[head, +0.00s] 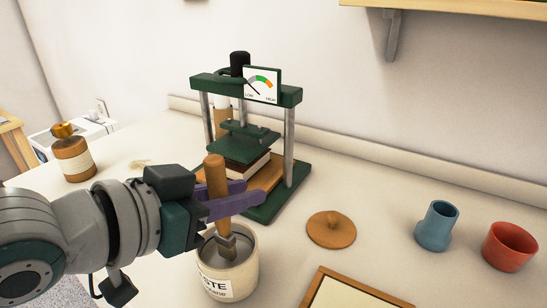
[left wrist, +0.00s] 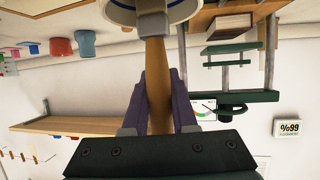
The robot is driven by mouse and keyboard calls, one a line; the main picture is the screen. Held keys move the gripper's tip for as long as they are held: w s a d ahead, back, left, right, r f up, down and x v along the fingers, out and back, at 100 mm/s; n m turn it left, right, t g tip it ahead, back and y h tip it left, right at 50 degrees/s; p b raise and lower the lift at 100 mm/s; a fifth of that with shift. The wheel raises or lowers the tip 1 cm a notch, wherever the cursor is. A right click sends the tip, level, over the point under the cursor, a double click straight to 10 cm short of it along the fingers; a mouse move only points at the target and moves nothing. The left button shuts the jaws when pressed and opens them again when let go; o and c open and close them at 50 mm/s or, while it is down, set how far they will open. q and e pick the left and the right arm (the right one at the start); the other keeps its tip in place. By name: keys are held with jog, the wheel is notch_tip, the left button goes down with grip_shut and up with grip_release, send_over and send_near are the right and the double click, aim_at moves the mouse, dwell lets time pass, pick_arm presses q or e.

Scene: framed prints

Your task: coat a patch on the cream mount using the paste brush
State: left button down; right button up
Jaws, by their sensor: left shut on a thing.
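The paste brush (head: 216,180) has a wooden handle and stands nearly upright. My left gripper (head: 240,197) is shut on its handle; the handle also shows between the fingers in the left wrist view (left wrist: 156,85). The brush's lower end is at the mouth of the cream paste pot (head: 230,285), over the grey paste inside. I cannot tell how deep the bristles are. The cream mount (head: 350,295) in its wooden frame shows only in part at the bottom edge of the head view. My right gripper is not in view.
A green press (head: 262,206) with a dial stands just behind the pot. A round wooden lid (head: 331,230) lies to the pot's right. A blue cup (head: 437,226) and a red bowl (head: 510,246) stand at the right. A brown jar (head: 73,160) stands at the left.

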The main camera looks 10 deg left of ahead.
aim_at(214, 164)
pick_arm(q)
jog(key=shift+f+b, duration=0.4)
jog(key=shift+f, duration=0.15)
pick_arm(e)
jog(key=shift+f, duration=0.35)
pick_arm(q)
jog(key=shift+f, duration=0.15)
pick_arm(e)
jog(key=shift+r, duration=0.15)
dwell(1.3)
pick_arm(q)
jog(key=shift+p, duration=0.3)
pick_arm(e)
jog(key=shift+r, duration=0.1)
pick_arm(q)
notch_tip(214, 164, up, 7)
jog(key=p, duration=0.7)
jog(key=shift+p, duration=0.3)
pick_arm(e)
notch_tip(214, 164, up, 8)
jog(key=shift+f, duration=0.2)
